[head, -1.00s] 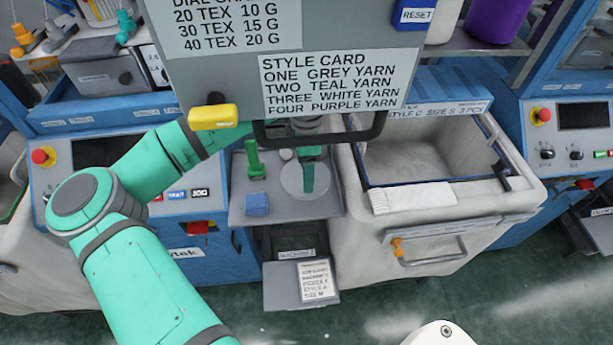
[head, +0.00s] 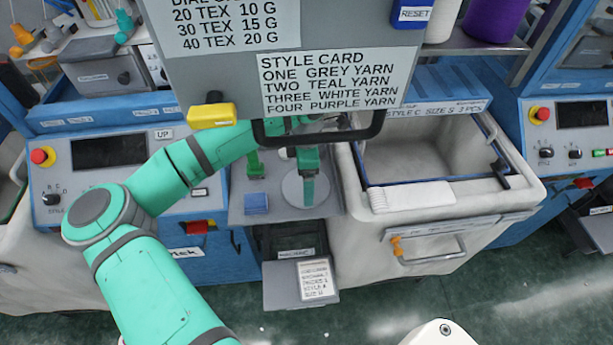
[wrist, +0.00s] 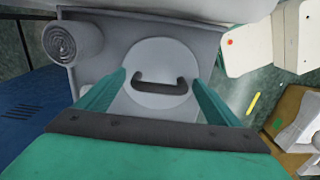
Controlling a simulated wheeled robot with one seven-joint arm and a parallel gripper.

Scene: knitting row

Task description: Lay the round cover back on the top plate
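The round cover is a pale grey disc (wrist: 158,55) with a dark bar handle (wrist: 160,84), seen from above in the wrist view. In the head view the cover (head: 291,190) lies on a flat grey plate (head: 334,206), partly hidden behind my gripper (head: 307,190). In the wrist view my gripper (wrist: 159,76) is open, its two green fingers on either side of the handle with gaps visible. The fingers appear over the disc, not touching the handle. Their exact height above it is hard to tell.
A grey spiral-topped cylinder (wrist: 72,42) is near the plate corner. A sign panel (head: 330,85) hangs in front.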

